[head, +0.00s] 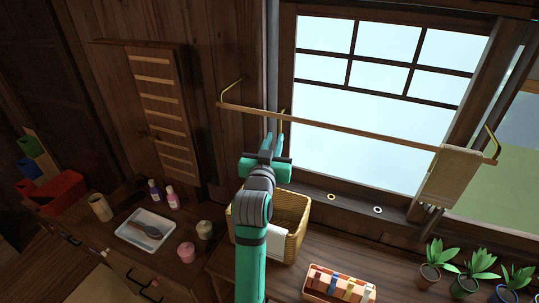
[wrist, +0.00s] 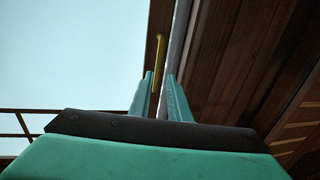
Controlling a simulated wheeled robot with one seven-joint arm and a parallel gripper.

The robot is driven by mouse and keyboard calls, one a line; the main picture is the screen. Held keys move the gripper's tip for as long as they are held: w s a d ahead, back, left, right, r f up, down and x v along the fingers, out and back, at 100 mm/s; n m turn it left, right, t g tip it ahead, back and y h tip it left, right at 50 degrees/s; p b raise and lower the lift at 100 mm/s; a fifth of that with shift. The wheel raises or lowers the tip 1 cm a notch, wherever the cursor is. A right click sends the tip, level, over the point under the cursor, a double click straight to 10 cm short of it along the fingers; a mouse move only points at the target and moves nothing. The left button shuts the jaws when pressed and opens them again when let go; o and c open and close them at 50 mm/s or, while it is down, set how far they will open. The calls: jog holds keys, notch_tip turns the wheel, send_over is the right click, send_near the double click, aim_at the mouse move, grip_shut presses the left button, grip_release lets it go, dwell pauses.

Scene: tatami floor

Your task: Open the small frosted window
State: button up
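The frosted window (head: 375,130) is a pale pane in a dark wooden frame, with dark bars across its upper part. It also fills the left of the wrist view (wrist: 70,60). A thin brass handle (head: 282,122) stands upright on the window's left frame edge, and shows in the wrist view (wrist: 158,62) just beyond my fingertips. My gripper (head: 273,142) is raised at the window's lower left, close to this handle. In the wrist view its two fingers (wrist: 160,78) are apart, with nothing clearly held between them. Whether they touch the handle I cannot tell.
A wooden rail (head: 345,128) on brass brackets crosses before the window, with a towel (head: 452,178) at its right. Below stand a wicker basket (head: 290,212), a box of small coloured items (head: 338,286) and several potted plants (head: 480,262). Green ground shows outside at right.

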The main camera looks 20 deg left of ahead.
jog(key=s+d, duration=0.1)
jog(key=s, duration=0.5)
jog(key=shift+s, duration=0.2)
dwell(0.4)
jog(key=shift+d, duration=0.1)
